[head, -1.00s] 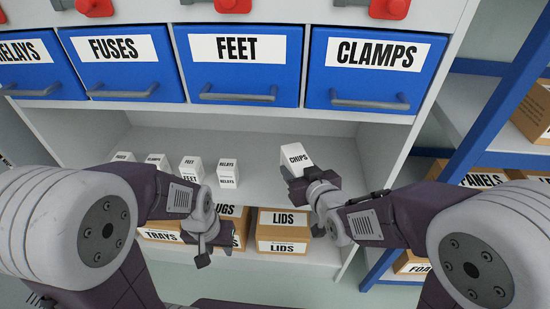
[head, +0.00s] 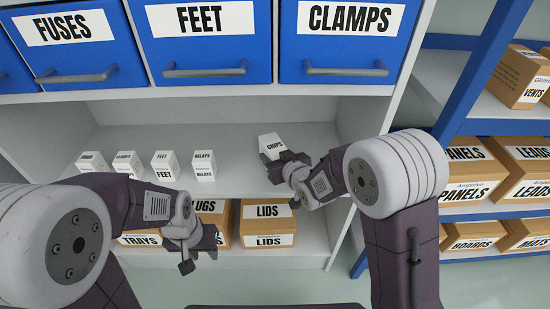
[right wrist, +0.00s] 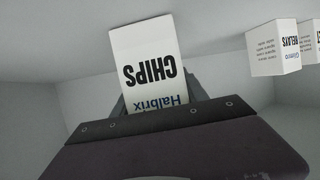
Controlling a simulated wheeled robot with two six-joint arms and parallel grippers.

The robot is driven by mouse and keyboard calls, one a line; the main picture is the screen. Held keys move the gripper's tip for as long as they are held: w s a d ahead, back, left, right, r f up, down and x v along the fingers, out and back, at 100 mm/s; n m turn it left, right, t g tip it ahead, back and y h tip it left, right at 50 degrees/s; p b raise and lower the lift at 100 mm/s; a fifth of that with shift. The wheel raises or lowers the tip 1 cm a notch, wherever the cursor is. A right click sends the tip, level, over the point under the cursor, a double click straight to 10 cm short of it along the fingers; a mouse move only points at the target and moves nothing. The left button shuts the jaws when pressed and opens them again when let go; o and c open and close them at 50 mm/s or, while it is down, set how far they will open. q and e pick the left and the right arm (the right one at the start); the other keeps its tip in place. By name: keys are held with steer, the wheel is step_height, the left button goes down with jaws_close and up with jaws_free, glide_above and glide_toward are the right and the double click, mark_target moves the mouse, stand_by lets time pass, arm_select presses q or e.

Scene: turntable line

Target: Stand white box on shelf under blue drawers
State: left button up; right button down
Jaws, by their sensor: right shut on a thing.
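The white box (head: 271,144), lettered CHIPS, is in the shelf bay under the blue drawers (head: 210,45). My right gripper (head: 284,162) is shut on its near, lower part. The box also shows in the right wrist view (right wrist: 144,55), its lower end hidden by the gripper (right wrist: 155,112). Whether its base touches the grey shelf (head: 238,140) cannot be told. My left gripper (head: 199,259) is open and empty, low in front of the boxes on the level below.
Several small white boxes stand in a row on the shelf left of the held one, the nearest a RELAYS box (head: 204,166). Bare shelf lies between them. Cardboard boxes such as LIDS (head: 267,225) fill the level below. A blue-framed rack (head: 450,95) stands at right.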

steer(key=shift+f, duration=0.15)
steer(key=c, duration=0.6)
jaws_free()
steer(key=shift+s+r, duration=0.2)
steer(key=shift+r, duration=0.2)
steer(key=p+v, duration=0.1)
steer(key=v, duration=0.4)
steer(key=shift+s+d+r+p, duration=0.15)
steer(key=shift+r+p, duration=0.1)
steer(key=shift+p, duration=0.1)
steer(key=b+v, duration=0.1)
steer(key=b, duration=0.1)
steer(key=b+v, duration=0.3)
steer(key=b, duration=0.1)
steer(key=shift+s+f, duration=0.25)
steer(key=shift+s, duration=0.1)
steer(key=shift+b+v, duration=0.6)
steer(key=shift+v, duration=0.25)
